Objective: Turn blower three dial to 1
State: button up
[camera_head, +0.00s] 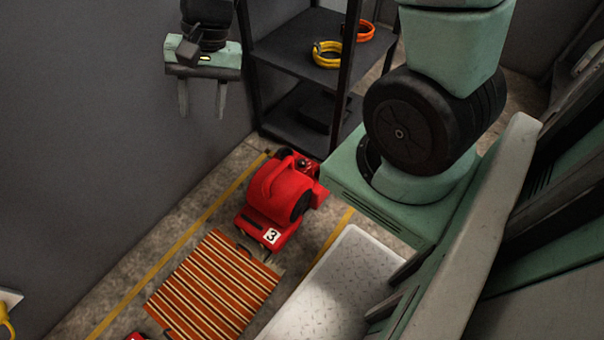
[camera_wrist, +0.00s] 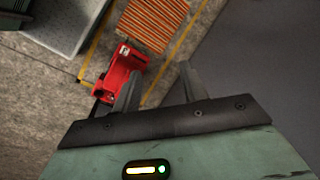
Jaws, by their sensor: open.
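A red blower (camera_head: 275,200) with a white label reading 3 stands on the floor at the end of a striped rug. A small black dial (camera_head: 303,163) shows on its rear red part in the head view, but its setting is too small to read. The blower also shows in the wrist view (camera_wrist: 118,76), left of my fingers, where the dial cannot be made out. My gripper (camera_head: 202,112) is open and empty, with its fingers pointing down. It hangs high beside the grey wall, up and left of the blower, and touches nothing. It also shows in the wrist view (camera_wrist: 158,82).
A black shelf unit (camera_head: 297,62) stands behind the blower, holding yellow (camera_head: 326,54) and orange (camera_head: 364,31) coils. An orange striped rug (camera_head: 214,284) lies in front of the blower. A pale metal plate (camera_head: 325,295) is to the right. Grey wall (camera_head: 90,120) bounds the left.

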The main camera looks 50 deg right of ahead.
jog(key=w+d+f+m+t+b, duration=0.1)
jog(key=w+d+f+m+b, duration=0.15)
jog(key=f, duration=0.25)
jog(key=w+d+f+m+b, duration=0.2)
jog(key=d+f+m+b, duration=0.15)
jog(key=f, duration=0.25)
jog(key=m+t+h+b, duration=0.2)
jog(key=m+t+b, duration=0.1)
jog(key=m+b, duration=1.65)
send_over(302, 162)
jog(key=s+d, duration=0.3)
jog(key=s, duration=0.4)
notch_tip(302, 162, down, 33)
jog(key=shift+n, duration=0.55)
jog(key=b+x, duration=1)
jog(key=x, duration=0.7)
jog(key=shift+w+d+b, duration=0.15)
jog(key=shift+b, duration=0.25)
jog(key=c, duration=0.7)
